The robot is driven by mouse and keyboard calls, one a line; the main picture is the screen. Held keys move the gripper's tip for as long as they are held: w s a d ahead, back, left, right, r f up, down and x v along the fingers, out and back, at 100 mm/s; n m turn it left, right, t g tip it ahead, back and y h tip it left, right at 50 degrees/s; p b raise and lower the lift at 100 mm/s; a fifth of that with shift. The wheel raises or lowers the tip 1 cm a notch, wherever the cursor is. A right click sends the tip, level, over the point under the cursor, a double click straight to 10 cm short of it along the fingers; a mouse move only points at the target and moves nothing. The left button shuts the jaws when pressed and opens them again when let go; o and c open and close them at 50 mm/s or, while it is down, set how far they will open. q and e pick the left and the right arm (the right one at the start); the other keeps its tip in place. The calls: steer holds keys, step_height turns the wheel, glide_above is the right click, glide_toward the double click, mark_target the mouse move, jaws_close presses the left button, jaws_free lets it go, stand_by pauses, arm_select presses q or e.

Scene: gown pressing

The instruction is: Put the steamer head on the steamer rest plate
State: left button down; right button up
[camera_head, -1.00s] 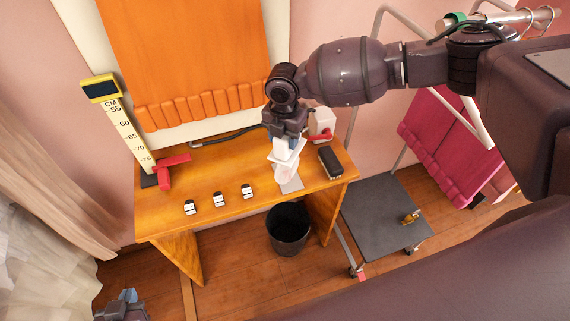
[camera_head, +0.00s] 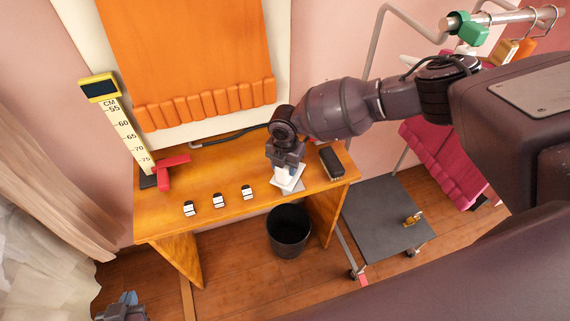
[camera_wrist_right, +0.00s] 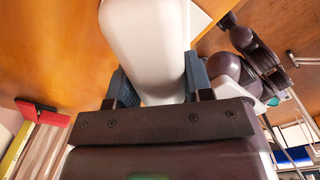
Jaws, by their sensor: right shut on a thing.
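The white steamer head (camera_head: 284,175) is held in my right gripper (camera_head: 285,163), low over the right part of the wooden table. In the right wrist view the white steamer head (camera_wrist_right: 150,40) sits between the two blue fingers of my right gripper (camera_wrist_right: 155,88). The light grey steamer rest plate (camera_head: 296,187) shows under and beside the steamer head, partly hidden by it. I cannot tell whether the head touches the plate. My left gripper (camera_head: 127,298) is at the lower left edge, away from the table; its jaws are unclear.
On the table (camera_head: 230,205) are several small black-and-white clips (camera_head: 218,201), a dark brush-like block (camera_head: 330,163) and a red tool (camera_head: 172,169) by the yellow ruler (camera_head: 125,130). A black bin (camera_head: 289,230) stands below. A grey cart platform (camera_head: 388,218) is at the right.

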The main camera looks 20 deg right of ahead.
steer(key=shift+f, duration=0.1)
steer(key=o, duration=1)
arm_select(q)
steer(key=shift+s+f, duration=0.1)
steer(key=shift+s, duration=0.1)
steer(key=shift+s, duration=0.1)
